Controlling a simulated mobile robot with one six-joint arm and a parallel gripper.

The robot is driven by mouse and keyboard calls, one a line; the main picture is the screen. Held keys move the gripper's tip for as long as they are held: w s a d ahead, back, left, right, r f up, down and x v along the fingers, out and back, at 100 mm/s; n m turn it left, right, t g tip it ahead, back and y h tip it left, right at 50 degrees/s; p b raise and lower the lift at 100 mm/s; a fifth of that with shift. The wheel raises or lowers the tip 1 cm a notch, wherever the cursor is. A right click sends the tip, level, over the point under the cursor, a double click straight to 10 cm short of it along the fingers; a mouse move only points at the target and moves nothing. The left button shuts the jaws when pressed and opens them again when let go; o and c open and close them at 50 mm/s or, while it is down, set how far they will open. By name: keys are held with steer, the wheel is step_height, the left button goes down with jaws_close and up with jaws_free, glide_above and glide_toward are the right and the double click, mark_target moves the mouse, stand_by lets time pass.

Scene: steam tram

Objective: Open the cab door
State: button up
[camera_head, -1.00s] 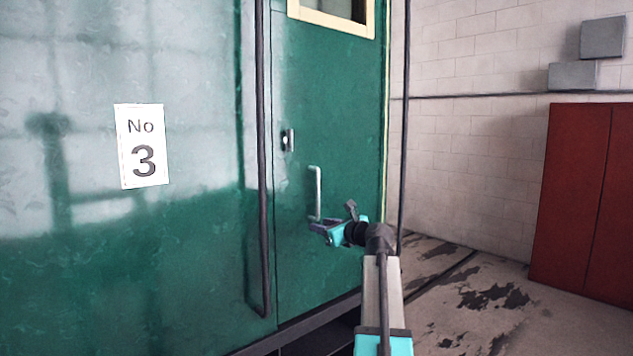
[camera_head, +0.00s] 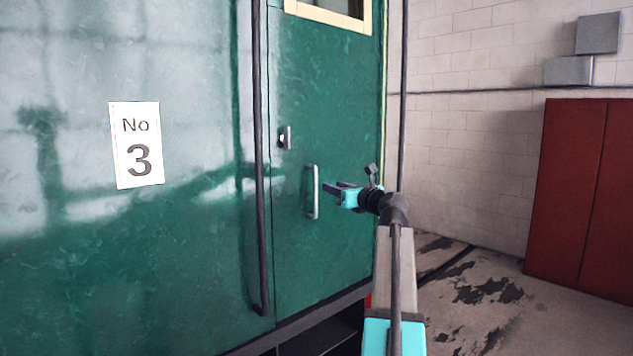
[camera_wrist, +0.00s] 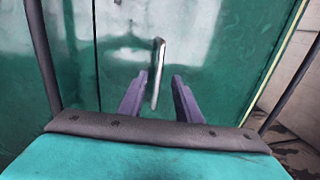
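The green cab door (camera_head: 335,110) is shut in its frame, with a cream window frame at its top. A vertical silver pull handle (camera_head: 312,192) is on the door, and a small silver latch plate (camera_head: 285,138) sits above and left of it. My gripper (camera_head: 328,188) is just right of the handle at mid-height. In the wrist view my gripper (camera_wrist: 158,95) is open, its two purple fingers apart, with the handle (camera_wrist: 156,72) upright in the picture between them. I cannot tell whether the fingers reach around it, and neither finger clearly touches it.
A dark vertical handrail (camera_head: 259,160) stands left of the door and a thinner one (camera_head: 403,100) at its right edge. A white "No 3" plate (camera_head: 136,145) is on the green side. A red cabinet (camera_head: 575,190) stands right. Stained floor (camera_head: 500,300) lies clear between.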

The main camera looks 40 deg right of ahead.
steer(key=p+x, duration=0.3)
steer(key=x, duration=0.9)
steer(key=shift+w+p, duration=0.35)
steer(key=shift+w, duration=0.05)
steer(key=shift+d, duration=0.1)
jaws_close()
